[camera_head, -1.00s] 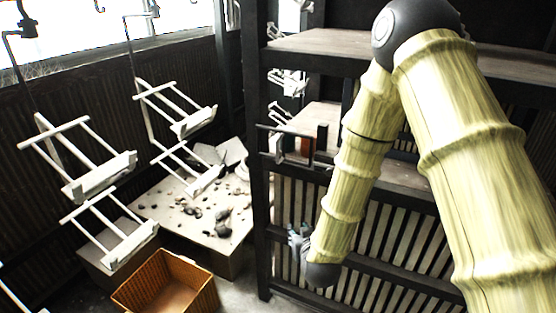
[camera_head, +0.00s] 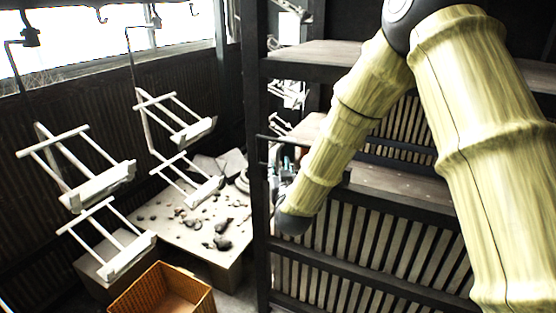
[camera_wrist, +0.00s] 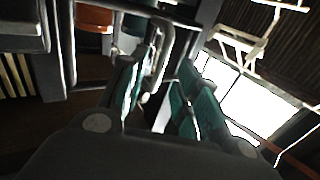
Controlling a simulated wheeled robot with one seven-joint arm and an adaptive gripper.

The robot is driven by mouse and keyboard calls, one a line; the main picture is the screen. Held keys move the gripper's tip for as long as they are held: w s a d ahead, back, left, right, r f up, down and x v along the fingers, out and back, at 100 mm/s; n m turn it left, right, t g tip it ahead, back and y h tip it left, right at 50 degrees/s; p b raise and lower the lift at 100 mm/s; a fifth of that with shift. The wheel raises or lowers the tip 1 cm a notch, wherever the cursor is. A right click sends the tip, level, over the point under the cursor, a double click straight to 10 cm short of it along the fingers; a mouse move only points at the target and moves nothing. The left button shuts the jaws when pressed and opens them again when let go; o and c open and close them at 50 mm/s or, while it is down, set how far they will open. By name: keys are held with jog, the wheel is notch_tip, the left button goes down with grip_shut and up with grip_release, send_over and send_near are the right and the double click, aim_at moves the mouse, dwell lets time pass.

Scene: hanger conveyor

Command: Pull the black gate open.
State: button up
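The black gate (camera_head: 280,138) is a dark bar frame at the left end of the middle shelf bay; my forearm and gripper hide part of it in the head view. In the wrist view, a pale grey metal handle (camera_wrist: 165,45) lies just beyond and between my fingers, near dark bars that seem to belong to the gate. My gripper (camera_wrist: 160,100) has two fingers with teal pads, spread apart, with a gap between them. Whether a finger touches the handle cannot be told. In the head view my gripper (camera_head: 284,168) is small and partly hidden by my wrist.
An orange-red item (camera_wrist: 95,18) shows behind the bars in the wrist view. White hangers (camera_head: 100,180) hang at left. A wicker basket (camera_head: 165,290) and a pale platform with dark stones (camera_head: 170,215) stand on the floor. Shelf boards (camera_head: 320,52) lie above and beside my arm.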

aim_at(278, 162)
jog(key=shift+w+a+p, duration=0.15)
jog(key=shift+w+p, duration=0.25)
jog(key=shift+w, duration=1.85)
jog(key=shift+c, duration=0.5)
grip_shut()
